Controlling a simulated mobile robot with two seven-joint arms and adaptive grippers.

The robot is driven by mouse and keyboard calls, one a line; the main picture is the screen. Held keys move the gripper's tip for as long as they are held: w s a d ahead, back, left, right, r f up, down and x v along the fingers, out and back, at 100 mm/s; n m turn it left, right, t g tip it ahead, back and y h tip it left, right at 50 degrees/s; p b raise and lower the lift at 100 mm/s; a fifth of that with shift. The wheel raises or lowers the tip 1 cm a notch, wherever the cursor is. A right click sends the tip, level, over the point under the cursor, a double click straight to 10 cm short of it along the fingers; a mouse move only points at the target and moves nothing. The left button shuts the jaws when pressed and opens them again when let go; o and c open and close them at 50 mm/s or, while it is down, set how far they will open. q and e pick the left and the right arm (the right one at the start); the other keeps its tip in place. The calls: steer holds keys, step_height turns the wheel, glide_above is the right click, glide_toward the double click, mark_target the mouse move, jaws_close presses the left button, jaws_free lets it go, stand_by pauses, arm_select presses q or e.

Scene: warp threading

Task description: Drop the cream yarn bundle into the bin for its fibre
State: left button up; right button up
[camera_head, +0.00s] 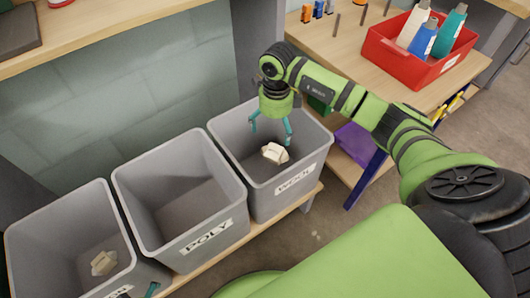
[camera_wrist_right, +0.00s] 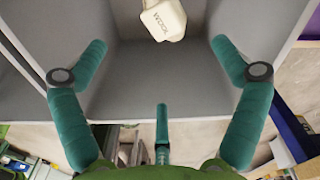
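A cream yarn bundle (camera_head: 275,153) is inside the grey bin marked WOOL (camera_head: 318,158), below my right gripper. I cannot tell if it is resting on the bin's floor or in the air. In the right wrist view the bundle (camera_wrist_right: 163,18) shows a tag that reads WOOL, beyond and apart from the fingers. My right gripper (camera_head: 271,132) is over the WOOL bin with its teal fingers spread and nothing between them. A teal tip of what looks like my left gripper (camera_head: 152,289) shows at the bottom edge; the rest is hidden.
The POLY bin (camera_head: 163,158) in the middle looks empty. The left bin (camera_head: 62,208) holds another cream bundle (camera_head: 104,263); its label is cut off. A red tray (camera_head: 386,58) with several bottles stands on the wooden table at the right. A wooden shelf (camera_head: 100,30) runs above the bins.

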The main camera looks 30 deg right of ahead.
step_height(320, 180, up, 12)
stand_by(0.7)
stand_by(0.4)
